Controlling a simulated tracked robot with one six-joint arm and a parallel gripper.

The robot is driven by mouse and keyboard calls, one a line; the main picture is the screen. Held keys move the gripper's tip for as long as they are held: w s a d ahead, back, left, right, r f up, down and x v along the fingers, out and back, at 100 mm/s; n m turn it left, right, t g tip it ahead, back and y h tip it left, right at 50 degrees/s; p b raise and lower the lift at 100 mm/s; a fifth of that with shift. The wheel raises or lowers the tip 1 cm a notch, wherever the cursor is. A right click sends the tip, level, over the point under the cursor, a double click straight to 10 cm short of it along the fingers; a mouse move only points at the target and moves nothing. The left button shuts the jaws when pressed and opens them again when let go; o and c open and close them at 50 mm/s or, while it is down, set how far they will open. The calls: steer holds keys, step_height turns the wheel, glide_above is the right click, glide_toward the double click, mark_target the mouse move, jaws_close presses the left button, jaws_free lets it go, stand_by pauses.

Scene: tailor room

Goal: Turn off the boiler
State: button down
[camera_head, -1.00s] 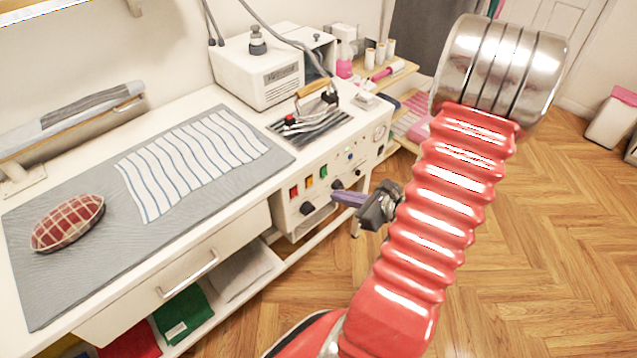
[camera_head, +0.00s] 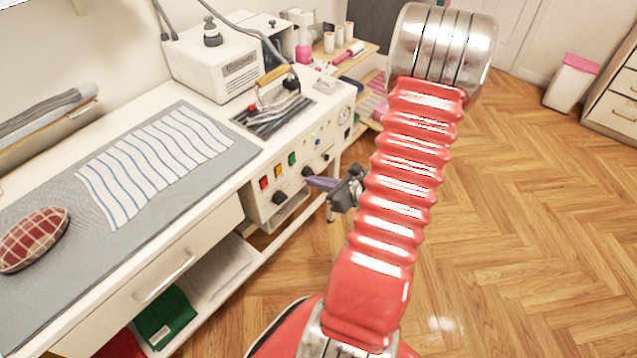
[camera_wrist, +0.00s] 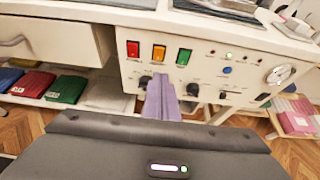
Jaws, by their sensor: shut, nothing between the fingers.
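The boiler's control panel (camera_head: 320,150) is on the front of the ironing table. It carries a red switch (camera_wrist: 132,49), an orange switch (camera_wrist: 158,52) and a green switch (camera_wrist: 183,57) in a row, with black knobs below. In the head view the red switch (camera_head: 264,183) is at the panel's left. The white boiler box (camera_head: 215,65) stands on the table. My gripper (camera_head: 312,182) is shut and empty, its purple fingers pointing at the panel near a black knob. In the wrist view the fingers (camera_wrist: 161,92) are below the orange switch; whether they touch the panel cannot be told.
An iron (camera_head: 275,95) rests on the tabletop, near a striped cloth (camera_head: 155,160) and a checked cushion (camera_head: 33,238). Below are a drawer (camera_head: 150,285) and a shelf with folded cloths (camera_head: 165,318). The wooden floor (camera_head: 530,220) at right is clear.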

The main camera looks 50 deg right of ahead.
glide_toward(281, 169)
step_height(281, 169, down, 3)
steer(key=w, duration=0.4)
steer(key=shift+a+r, duration=0.15)
steer(key=shift+r, duration=0.1)
steer(key=shift+w, duration=0.7)
steer(key=shift+w+a+r, duration=0.1)
steer(key=shift+w+a, duration=0.1)
steer(key=shift+w, duration=0.05)
steer(key=shift+d, duration=0.2)
steer(key=shift+s, duration=0.2)
steer(key=shift+r, duration=0.8)
